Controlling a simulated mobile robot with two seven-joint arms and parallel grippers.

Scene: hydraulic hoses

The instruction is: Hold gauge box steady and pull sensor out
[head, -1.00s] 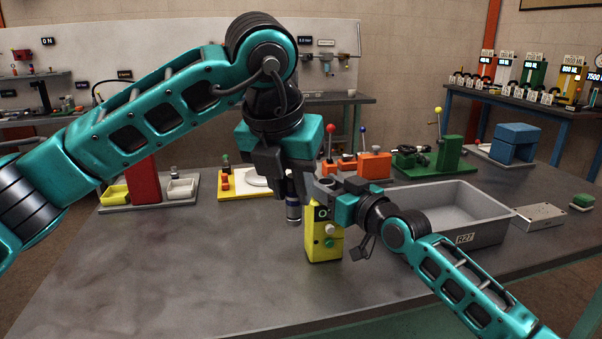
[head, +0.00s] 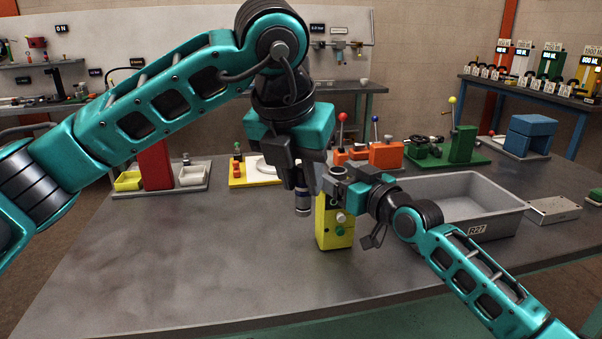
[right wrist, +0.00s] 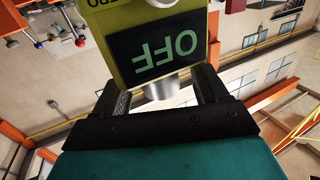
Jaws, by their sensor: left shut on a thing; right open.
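The gauge box (head: 334,232) is yellow, with buttons on its front, and stands upright near the middle of the table in the head view. The right wrist view shows its dark display (right wrist: 155,50) reading "OFF" upside down. A short silver cylinder (right wrist: 160,88) sticks out of the box between the fingers of my right gripper (right wrist: 163,95). My left gripper (head: 301,180) points down and is shut on the sensor, a dark and silver cylinder (head: 302,202) hanging upright just left of the box. Its upper end is hidden.
A grey bin labelled R27 (head: 478,232) stands to the right of the box. Behind are orange blocks with levers (head: 384,155), a green fixture (head: 462,146) and a yellow tray (head: 245,174). The table's front left is clear.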

